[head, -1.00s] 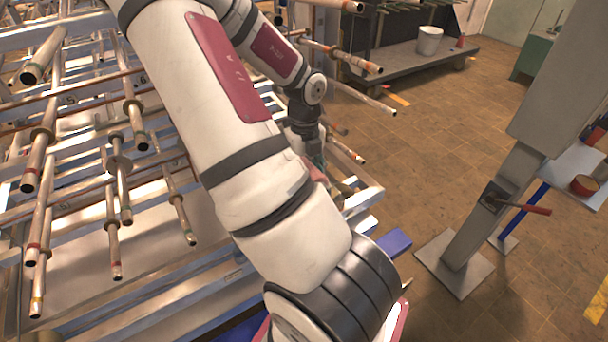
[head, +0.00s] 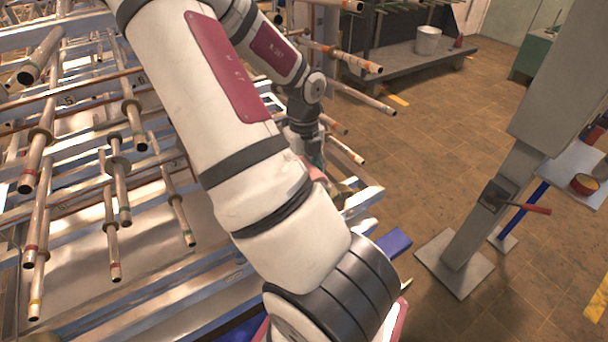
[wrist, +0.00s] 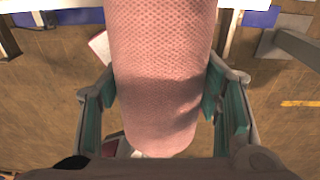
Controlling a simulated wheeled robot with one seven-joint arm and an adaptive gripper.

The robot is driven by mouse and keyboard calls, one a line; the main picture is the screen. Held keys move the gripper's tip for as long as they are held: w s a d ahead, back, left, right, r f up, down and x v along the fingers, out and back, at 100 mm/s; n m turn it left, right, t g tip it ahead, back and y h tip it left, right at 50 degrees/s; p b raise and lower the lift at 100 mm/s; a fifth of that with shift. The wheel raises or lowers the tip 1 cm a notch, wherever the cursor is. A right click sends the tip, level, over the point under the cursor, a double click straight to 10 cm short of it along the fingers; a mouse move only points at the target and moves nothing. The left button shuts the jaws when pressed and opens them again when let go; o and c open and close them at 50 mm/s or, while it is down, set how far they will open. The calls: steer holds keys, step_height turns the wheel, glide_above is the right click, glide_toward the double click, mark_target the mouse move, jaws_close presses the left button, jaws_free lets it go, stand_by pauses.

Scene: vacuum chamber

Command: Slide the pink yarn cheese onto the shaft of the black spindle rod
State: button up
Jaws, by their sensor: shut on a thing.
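The pink yarn cheese (wrist: 165,70) fills the upper middle of the wrist view, a thick textured pink cylinder. My gripper (wrist: 163,105) is shut on it, with green-padded fingers on its left and right sides. In the head view, only a small pink part of the cheese (head: 317,173) shows beside my gripper (head: 318,158), mostly hidden behind my arm. I cannot pick out the black spindle rod in either view. The cheese hides the middle of the wrist view, and my arm covers the middle of the head view.
A metal rack (head: 100,205) with several coppery, colour-tipped rods fills the left of the head view. More rods (head: 362,95) stick out beyond my arm. A grey post (head: 490,210) stands at right. A white bucket (head: 428,40) sits on a far platform. Tiled floor between is clear.

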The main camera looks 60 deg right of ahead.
steer(key=shift+w+d+f+b, duration=0.2)
steer(key=shift+w+d+b, duration=0.95)
steer(key=shift+w, duration=0.8)
steer(key=shift+w+d+f+b, duration=0.2)
steer(key=shift+w+d+b, duration=0.9)
steer(key=shift+w, duration=0.85)
steer(key=shift+w+d+f+b, duration=0.2)
steer(key=shift+w+d+b, duration=0.9)
steer(key=shift+w, duration=0.85)
steer(key=shift+a, duration=0.1)
steer(key=shift+s+a, duration=0.15)
steer(key=shift+s, duration=0.15)
